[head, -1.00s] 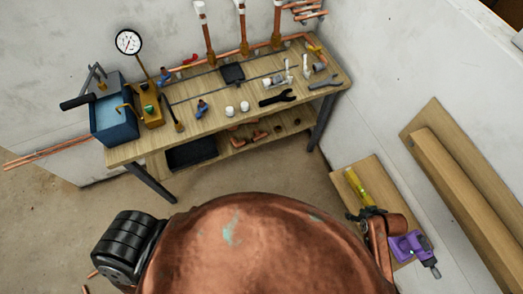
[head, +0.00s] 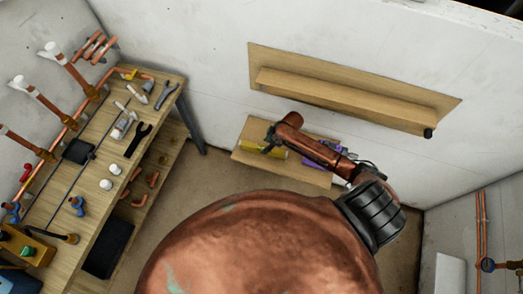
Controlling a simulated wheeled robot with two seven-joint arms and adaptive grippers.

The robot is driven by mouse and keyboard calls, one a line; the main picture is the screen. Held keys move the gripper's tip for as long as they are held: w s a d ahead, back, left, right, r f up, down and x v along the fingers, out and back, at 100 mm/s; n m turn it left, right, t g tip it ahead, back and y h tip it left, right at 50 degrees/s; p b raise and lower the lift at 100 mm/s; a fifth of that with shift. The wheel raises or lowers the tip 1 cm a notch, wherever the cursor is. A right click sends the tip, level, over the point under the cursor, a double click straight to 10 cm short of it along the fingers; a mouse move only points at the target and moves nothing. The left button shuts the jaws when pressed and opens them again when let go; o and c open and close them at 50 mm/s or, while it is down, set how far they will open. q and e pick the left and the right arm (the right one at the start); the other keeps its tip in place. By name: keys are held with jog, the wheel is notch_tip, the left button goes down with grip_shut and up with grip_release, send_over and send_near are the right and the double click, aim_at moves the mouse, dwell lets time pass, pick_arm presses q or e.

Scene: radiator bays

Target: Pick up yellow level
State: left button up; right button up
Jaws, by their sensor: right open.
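The yellow level (head: 277,152) lies on a low wooden shelf (head: 243,156) by the far wall, partly hidden by my right arm. My right gripper (head: 269,138) is open, small and dark, just above the level's left part in the picture. I cannot tell whether it touches the level; nothing shows held in it. My left gripper is not in view.
A purple tool (head: 335,147) lies to the level's right, partly behind my right arm. A longer wooden shelf (head: 340,98) is fixed on the wall above. A workbench (head: 88,215) with tools and pipes stands at left. Bare floor (head: 200,180) lies between.

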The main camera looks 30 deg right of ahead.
jog(key=x, duration=0.4)
jog(key=shift+s+a+f+b, duration=0.15)
jog(key=shift+a+f+b, duration=0.1)
jog(key=shift+b, duration=0.1)
jog(key=shift+d, duration=0.1)
grip_shut()
